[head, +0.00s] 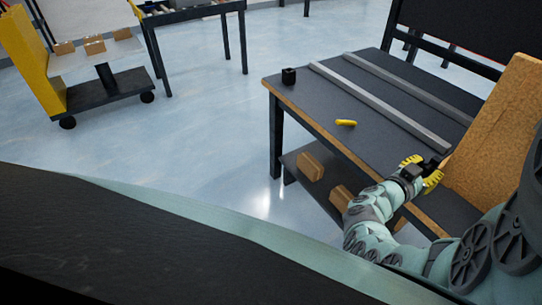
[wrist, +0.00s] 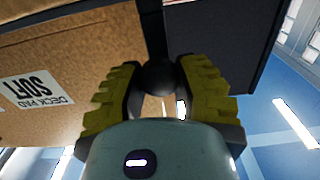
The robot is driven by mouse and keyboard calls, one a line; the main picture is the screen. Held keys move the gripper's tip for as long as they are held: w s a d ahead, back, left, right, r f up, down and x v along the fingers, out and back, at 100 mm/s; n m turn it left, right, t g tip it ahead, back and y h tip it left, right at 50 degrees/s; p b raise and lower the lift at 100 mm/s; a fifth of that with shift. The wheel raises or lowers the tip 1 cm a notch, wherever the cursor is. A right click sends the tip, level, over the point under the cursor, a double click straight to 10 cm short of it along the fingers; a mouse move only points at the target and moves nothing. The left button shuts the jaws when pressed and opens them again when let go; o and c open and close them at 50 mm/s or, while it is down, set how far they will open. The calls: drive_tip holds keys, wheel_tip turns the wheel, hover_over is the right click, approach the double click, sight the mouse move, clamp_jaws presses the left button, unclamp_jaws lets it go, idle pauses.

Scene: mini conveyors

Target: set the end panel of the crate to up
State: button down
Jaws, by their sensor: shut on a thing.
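A tall brown board-like panel (head: 495,135) stands tilted at the right end of the dark-topped table in the head view; I take it as part of the crate. In the wrist view a brown surface (wrist: 50,55) with an upside-down white label reading "DECK PAD SOFT" fills the left side. My gripper (head: 424,169) is beside the panel's lower left edge, above the table. In the wrist view its yellow ridged fingers (wrist: 160,72) are around a dark round knob (wrist: 159,78), shut on it. The rest of the crate is hidden or out of frame.
The table (head: 330,110) carries two grey rails (head: 385,95), a small black block (head: 289,76) and a yellow piece (head: 346,123). Brown boxes (head: 310,166) lie on its lower shelf. A yellow-ended cart (head: 28,60) stands far left. The floor between is clear.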

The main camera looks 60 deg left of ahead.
wheel_tip(320, 180, up, 34)
drive_tip(key=p, duration=3.1)
drive_tip(key=shift+f, duration=0.2)
drive_tip(key=shift+d, duration=0.1)
drive_tip(key=c, duration=0.9)
unclamp_jaws()
drive_tip(key=shift+w, duration=0.2)
drive_tip(key=o, duration=0.3)
drive_tip(key=shift+s+f, duration=0.1)
drive_tip(key=shift+f, duration=0.05)
drive_tip(key=s, duration=1.2)
drive_tip(key=shift+a, duration=0.35)
